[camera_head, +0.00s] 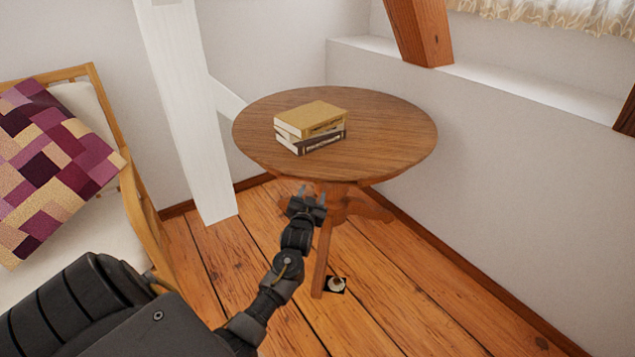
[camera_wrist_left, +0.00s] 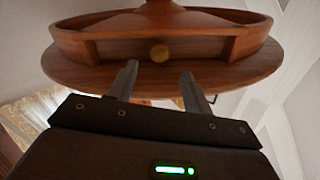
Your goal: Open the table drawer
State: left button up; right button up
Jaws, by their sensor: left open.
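The round wooden table (camera_head: 390,130) stands in the corner. In the left wrist view its drawer front (camera_wrist_left: 203,49) shows under the top, with a round wooden knob (camera_wrist_left: 159,53) at its middle. The drawer looks shut. My left gripper (camera_head: 312,192) is below the near edge of the tabletop. In the left wrist view the gripper (camera_wrist_left: 160,82) is open and empty, its two fingers pointing toward the drawer on either side of the knob's line. The knob appears beyond the fingertips, not between them. The tabletop hides the drawer in the head view. My right gripper is not in view.
Several stacked books (camera_head: 311,127) lie on the tabletop. A chair with a patchwork cushion (camera_head: 50,170) stands at the left. A white post (camera_head: 187,110) rises behind the table's left side. Bare floor (camera_head: 400,285) lies in front and to the right.

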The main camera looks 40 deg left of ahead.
pick_arm(q)
jog(key=b+x, duration=0.1)
jog(key=x, duration=0.7)
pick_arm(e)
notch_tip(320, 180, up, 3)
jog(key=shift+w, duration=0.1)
pick_arm(q)
grip_shut()
jog(key=shift+d, duration=0.1)
